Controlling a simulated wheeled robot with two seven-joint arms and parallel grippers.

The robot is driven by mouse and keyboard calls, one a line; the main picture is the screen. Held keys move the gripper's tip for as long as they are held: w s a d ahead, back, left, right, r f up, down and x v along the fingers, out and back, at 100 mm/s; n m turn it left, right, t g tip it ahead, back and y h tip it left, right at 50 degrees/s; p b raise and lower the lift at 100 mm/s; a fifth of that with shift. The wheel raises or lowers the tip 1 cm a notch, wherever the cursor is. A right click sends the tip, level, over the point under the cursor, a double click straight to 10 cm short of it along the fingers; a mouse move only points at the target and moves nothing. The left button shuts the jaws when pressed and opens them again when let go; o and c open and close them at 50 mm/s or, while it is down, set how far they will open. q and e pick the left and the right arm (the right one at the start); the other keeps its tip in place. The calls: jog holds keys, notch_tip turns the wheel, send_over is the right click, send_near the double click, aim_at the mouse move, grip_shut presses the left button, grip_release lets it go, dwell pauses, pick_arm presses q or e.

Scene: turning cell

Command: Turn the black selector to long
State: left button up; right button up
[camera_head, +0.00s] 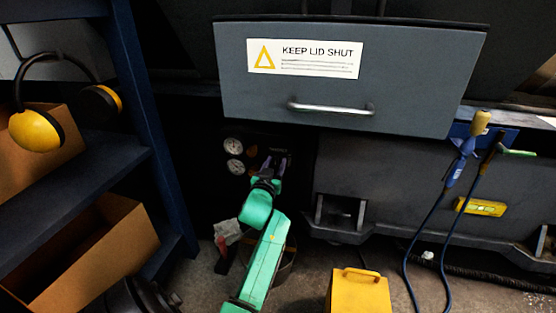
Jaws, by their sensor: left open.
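My left gripper (274,162), at the end of a green arm, is open in front of the dark machine panel below the lid. Its fingers point up and away, to the right of two round gauges (234,147). I cannot make out the black selector; the panel there is very dark and the gripper covers part of it. I cannot tell whether the fingers touch anything. My right gripper is not in view.
A grey lid (420,85) with a handle overhangs the panel. A blue shelf (150,95) with cardboard boxes (120,240) and yellow ear muffs (37,131) stands left. A yellow box (359,293) is on the floor. Blue hoses (425,222) hang right.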

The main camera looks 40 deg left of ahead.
pick_arm(q)
jog(key=shift+r, duration=0.1)
grip_shut()
